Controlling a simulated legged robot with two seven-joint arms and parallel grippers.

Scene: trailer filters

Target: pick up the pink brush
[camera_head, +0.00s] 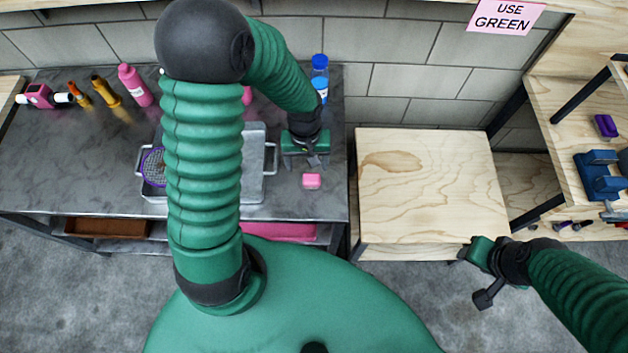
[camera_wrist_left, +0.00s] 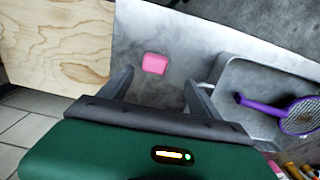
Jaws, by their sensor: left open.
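A small pink block-like thing (camera_head: 311,181), which I take for the pink brush, lies on the grey metal table (camera_head: 60,190) near its right end. In the left wrist view the pink brush (camera_wrist_left: 154,64) lies just beyond the space between the fingers; no bristles can be made out. My left gripper (camera_head: 312,160) is open and empty, just behind the brush in the head view and apart from it. It also shows in the left wrist view (camera_wrist_left: 157,84). My right gripper (camera_head: 472,276) hangs in front of the wooden table; its jaw state is unclear.
A metal tray (camera_head: 258,190) with a purple strainer (camera_head: 153,167) stands left of the brush, partly hidden by my left arm. Blue bottles (camera_head: 320,70) stand behind my left gripper. Pink and orange bottles stand at the back left. The wooden table (camera_head: 430,190) is bare.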

